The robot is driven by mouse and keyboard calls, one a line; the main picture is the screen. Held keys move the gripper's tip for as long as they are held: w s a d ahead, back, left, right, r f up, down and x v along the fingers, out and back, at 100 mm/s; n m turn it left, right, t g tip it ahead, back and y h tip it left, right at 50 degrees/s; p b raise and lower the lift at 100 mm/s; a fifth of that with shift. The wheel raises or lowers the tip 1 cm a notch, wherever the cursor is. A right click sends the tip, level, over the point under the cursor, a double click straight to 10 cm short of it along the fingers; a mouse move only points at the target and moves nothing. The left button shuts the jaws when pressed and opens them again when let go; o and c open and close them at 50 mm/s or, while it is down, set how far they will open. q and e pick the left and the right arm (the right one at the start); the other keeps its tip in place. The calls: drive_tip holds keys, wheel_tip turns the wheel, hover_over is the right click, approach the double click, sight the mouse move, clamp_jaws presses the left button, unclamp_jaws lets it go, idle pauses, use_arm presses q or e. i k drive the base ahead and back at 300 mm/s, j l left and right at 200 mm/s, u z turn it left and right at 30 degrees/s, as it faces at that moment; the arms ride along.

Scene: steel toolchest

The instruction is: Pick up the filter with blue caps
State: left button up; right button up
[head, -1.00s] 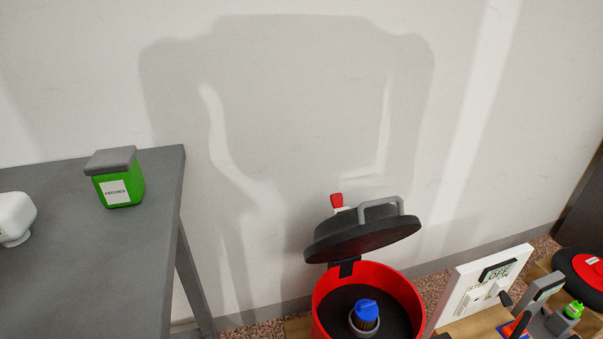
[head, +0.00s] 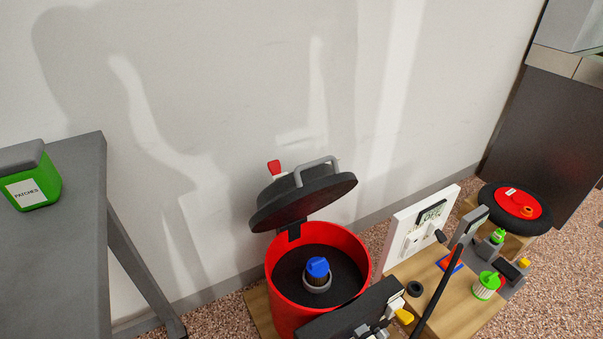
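The filter with blue caps (head: 317,270) stands upright inside a red round bin (head: 284,309), on its dark inner surface. Its blue top is in plain sight, and a grey ring surrounds its lower part. The bin's black lid (head: 303,199) is tilted open behind it, with a grey handle on top.
A grey table (head: 75,230) on the left holds a green patches box (head: 38,190). Right of the bin, a wooden surface (head: 455,312) carries a white panel (head: 404,238), a green-capped item (head: 487,284) and other parts.

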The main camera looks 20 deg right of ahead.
sight(318, 269)
drive_tip(key=l+z, duration=0.2)
drive_tip(key=z, duration=0.2)
drive_tip(key=i+l+z, duration=0.15)
drive_tip(key=z, duration=0.25)
